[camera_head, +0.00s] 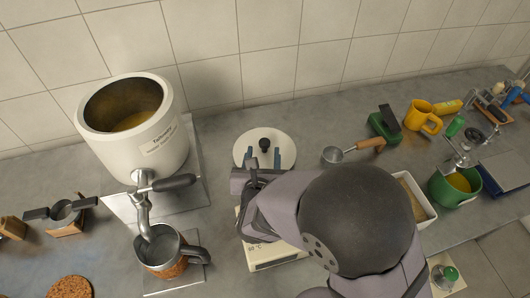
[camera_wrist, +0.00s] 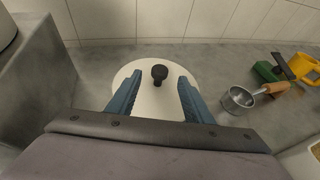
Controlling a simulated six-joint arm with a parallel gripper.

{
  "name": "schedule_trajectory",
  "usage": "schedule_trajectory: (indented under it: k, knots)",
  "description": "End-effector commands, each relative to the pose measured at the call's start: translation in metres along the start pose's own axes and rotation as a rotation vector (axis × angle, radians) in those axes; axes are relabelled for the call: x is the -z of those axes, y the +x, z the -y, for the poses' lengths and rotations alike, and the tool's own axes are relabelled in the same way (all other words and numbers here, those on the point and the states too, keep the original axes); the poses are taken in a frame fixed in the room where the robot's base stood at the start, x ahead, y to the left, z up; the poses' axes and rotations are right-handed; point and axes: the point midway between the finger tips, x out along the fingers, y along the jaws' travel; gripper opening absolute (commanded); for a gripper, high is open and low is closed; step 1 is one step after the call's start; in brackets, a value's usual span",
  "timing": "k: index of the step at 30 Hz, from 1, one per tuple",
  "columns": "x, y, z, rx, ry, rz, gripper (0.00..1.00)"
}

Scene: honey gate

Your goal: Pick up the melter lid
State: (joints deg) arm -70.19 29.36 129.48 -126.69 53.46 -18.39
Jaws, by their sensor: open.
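The melter lid (camera_head: 243,142) is a flat cream disc with a black knob (camera_head: 264,143) at its centre. It lies on the grey counter to the right of the large white melter pot (camera_head: 134,128), which is uncovered and holds something amber. My gripper (camera_head: 265,158) is open, with its two blue fingers over the near part of the lid. In the wrist view the lid (camera_wrist: 152,100) lies between and beyond the fingers (camera_wrist: 158,98). The knob (camera_wrist: 159,74) stands ahead of the gap, apart from both fingers.
A metal ladle with a wooden handle (camera_head: 368,143) lies right of the lid. Beyond it are a green-and-black object (camera_head: 384,125), a yellow mug (camera_head: 422,117) and a green pot (camera_head: 453,187). A metal jug (camera_head: 160,247) stands under the melter's tap. The tiled wall (camera_head: 290,45) rises behind.

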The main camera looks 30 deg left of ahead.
Motion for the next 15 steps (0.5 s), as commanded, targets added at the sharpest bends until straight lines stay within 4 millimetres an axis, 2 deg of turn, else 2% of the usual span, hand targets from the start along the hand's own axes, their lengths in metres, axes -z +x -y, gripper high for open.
schedule_trajectory:
  k: [9,15]
  knots:
    - [-0.001,0.02,0.002,0.005,0.004,-0.001,0.46]
    - [-0.001,0.023,0.001,0.004,0.003,-0.001,0.46]
